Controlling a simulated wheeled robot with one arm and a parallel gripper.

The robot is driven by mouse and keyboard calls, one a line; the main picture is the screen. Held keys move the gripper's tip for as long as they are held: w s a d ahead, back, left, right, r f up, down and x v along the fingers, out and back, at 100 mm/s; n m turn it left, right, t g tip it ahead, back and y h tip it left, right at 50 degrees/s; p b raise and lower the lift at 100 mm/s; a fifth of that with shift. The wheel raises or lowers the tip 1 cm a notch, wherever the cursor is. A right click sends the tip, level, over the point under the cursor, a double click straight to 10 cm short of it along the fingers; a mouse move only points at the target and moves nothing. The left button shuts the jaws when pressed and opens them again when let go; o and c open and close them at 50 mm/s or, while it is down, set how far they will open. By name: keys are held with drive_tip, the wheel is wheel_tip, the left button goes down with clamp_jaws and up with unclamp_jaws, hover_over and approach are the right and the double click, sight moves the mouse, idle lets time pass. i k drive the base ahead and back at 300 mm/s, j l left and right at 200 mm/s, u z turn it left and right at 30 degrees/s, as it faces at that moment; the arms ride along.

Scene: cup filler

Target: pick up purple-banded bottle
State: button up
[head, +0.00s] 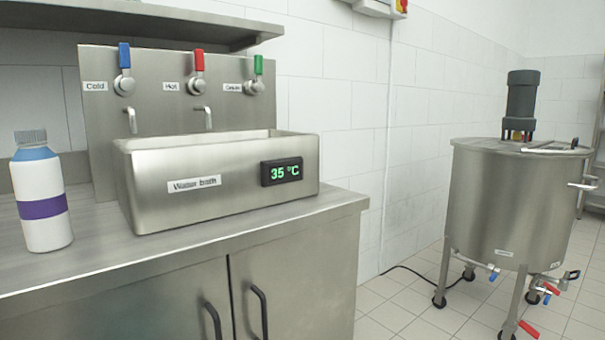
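The purple-banded bottle (41,185) stands upright on the steel counter at the left of the head view. It is white with a purple band round its lower half, a blue shoulder and a grey cap. Nothing touches it. Its whole front is in sight. My gripper does not show in this view.
The steel counter (95,265) carries a water bath (225,187) reading 35 °C, right of the bottle. Taps with blue, red and green handles stand behind it. A shelf (150,22) overhangs the back. A wheeled steel tank (510,210) stands on the floor at right.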

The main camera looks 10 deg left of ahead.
sight(36, 173)
drive_tip(key=u, duration=2.35)
